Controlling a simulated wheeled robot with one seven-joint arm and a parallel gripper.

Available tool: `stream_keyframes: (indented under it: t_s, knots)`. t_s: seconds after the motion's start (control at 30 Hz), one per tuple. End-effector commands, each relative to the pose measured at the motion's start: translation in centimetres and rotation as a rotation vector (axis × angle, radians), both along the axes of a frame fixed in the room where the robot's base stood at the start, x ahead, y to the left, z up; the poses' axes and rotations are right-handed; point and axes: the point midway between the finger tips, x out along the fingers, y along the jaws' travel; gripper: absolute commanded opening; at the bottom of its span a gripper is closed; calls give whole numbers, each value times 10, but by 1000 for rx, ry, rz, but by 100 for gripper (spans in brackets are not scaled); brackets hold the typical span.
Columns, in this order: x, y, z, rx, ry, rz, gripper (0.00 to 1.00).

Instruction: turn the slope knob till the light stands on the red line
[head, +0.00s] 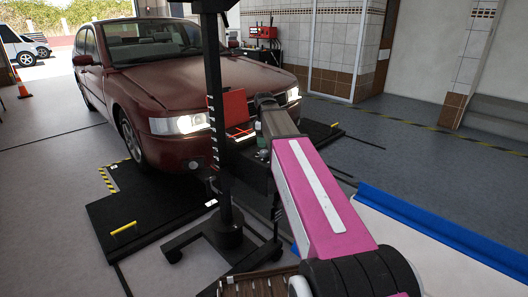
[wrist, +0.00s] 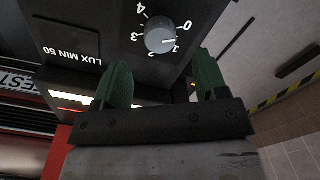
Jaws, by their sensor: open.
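The slope knob (wrist: 160,37) is a grey round knob on a dark panel in the wrist view, with upside-down numerals around it. Its white pointer mark points right, between the 0 and the 1. My gripper (wrist: 163,72) is open, its two green fingers apart just below the knob in the picture, not around it. A glowing light band (wrist: 72,101) shows left of the fingers, partly hidden by the left one. A reddish strip lies beside it, but I cannot tell exactly how the two line up. In the head view, my arm hides the knob.
A dark red car (head: 190,85) with lit headlights stands behind the black post (head: 214,110) of the tester. A red panel (head: 229,107) is on the tester. Black floor plates (head: 150,218) lie by the car. A blue-edged white bench (head: 440,232) is at right.

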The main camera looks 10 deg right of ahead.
Motion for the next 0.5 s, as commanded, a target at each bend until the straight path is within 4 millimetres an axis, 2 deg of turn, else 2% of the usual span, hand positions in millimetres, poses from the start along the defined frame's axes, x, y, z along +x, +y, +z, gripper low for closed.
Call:
stream_keyframes:
  t_s: [0.2,0.5]
  knots:
    - [0,0,-35,0,1,-1,66]
    - [0,0,-57,0,-1,-1,66]
